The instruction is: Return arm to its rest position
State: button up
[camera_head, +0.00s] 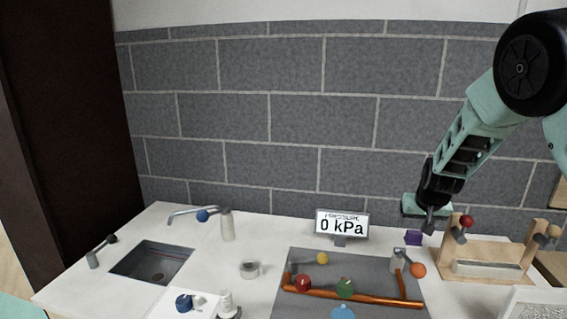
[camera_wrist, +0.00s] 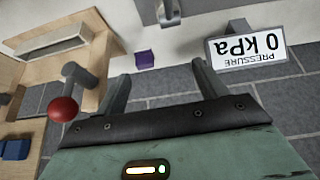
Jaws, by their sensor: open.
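My arm (camera_head: 470,135) reaches in from the upper right in the head view, its teal and black links angled down to the left. My gripper (camera_head: 428,224) hangs over the back right of the counter, beside the purple cube and the red-knobbed lever. In the wrist view my gripper (camera_wrist: 160,70) shows two dark fingers spread apart with nothing between them. The small purple cube (camera_wrist: 145,59) shows beyond the fingertips and also in the head view (camera_head: 413,237). It looks apart from the fingers.
A lever with a red knob (camera_wrist: 62,108) on a wooden stand (camera_head: 490,262) is close to my gripper. The pressure display (camera_head: 341,223) reads 0 kPa. Orange pipes with coloured knobs lie on a grey panel (camera_head: 300,262). A sink (camera_head: 152,262) and faucet (camera_head: 226,225) are left. A block wall stands behind.

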jog(key=s+a+n+g+y+b, duration=0.35)
jog(key=s+a+n+b, duration=0.2)
jog(key=s+a, duration=1.45)
jog(key=s+a+f+n+g+b, duration=0.1)
jog(key=s+n+b, duration=0.1)
jog(key=s, duration=0.9)
jog(key=s+a+f+n+g+h+b, duration=0.1)
jog(key=s+n+b, duration=0.1)
jog(key=s, duration=1)
jog(key=shift+f, duration=0.35)
jog(key=shift+n+h, duration=0.25)
